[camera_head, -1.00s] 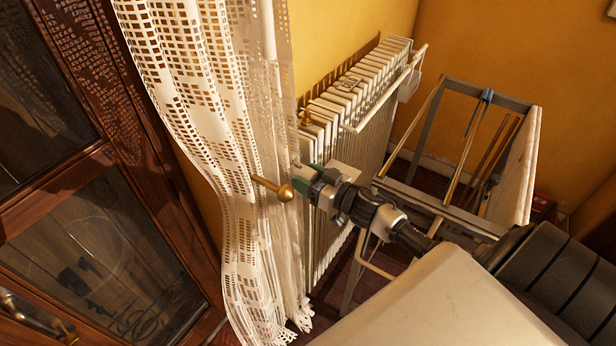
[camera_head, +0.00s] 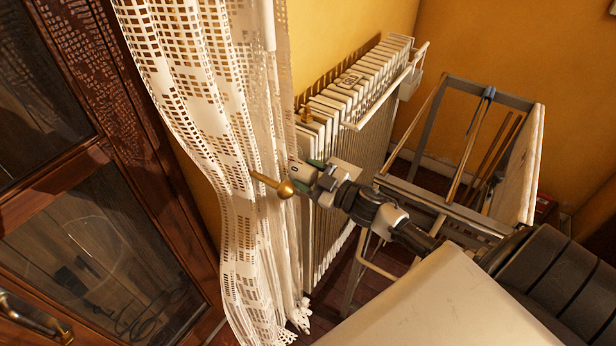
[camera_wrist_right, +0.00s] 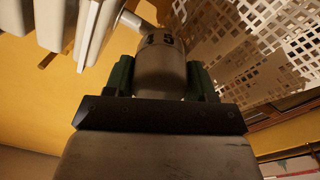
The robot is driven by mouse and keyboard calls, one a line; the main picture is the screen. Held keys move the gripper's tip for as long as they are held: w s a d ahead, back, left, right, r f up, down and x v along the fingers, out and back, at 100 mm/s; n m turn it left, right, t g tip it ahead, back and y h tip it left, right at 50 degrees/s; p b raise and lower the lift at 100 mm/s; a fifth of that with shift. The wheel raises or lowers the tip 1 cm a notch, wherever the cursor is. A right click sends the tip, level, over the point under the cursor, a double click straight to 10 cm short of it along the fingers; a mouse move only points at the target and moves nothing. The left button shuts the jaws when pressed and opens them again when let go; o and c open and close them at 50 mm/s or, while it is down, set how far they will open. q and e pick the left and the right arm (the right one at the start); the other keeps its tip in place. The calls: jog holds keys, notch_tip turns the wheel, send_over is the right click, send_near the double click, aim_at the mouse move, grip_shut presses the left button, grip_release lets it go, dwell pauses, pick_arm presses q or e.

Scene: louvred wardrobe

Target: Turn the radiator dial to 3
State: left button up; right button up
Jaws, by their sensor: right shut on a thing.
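In the head view, a pale end of the dial (camera_head: 299,169) shows at the tip of my right gripper (camera_head: 314,176), beside the lace curtain. My right gripper is shut on the dial. The white ribbed radiator (camera_head: 345,105) stands against the yellow wall behind the gripper. The number the dial is set to cannot be made out. My left gripper is not in view.
A brass rod with a ball end (camera_head: 285,189) sticks out close beside the gripper. The lace curtain (camera_head: 215,120) hangs just left. A clothes rack (camera_head: 440,205) stands right of the radiator.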

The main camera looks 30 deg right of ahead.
jog(key=n+b, duration=0.1)
jog(key=n, duration=0.3)
jog(key=shift+f+n+b, duration=0.15)
jog(key=shift+n+b, duration=0.15)
jog(key=shift+n, duration=0.1)
jog(key=n+b, duration=0.1)
jog(key=n, duration=0.2)
jog(key=shift+n+b, duration=0.35)
jog(key=shift+n, duration=0.05)
jog(key=n+b, duration=0.2)
jog(key=n, duration=0.2)
jog(key=shift+f+n+y, duration=0.1)
jog(key=shift+n+y, duration=0.2)
jog(key=shift+n+b, duration=0.8)
jog(key=shift+n, duration=1.1)
jog(key=o, duration=0.9)
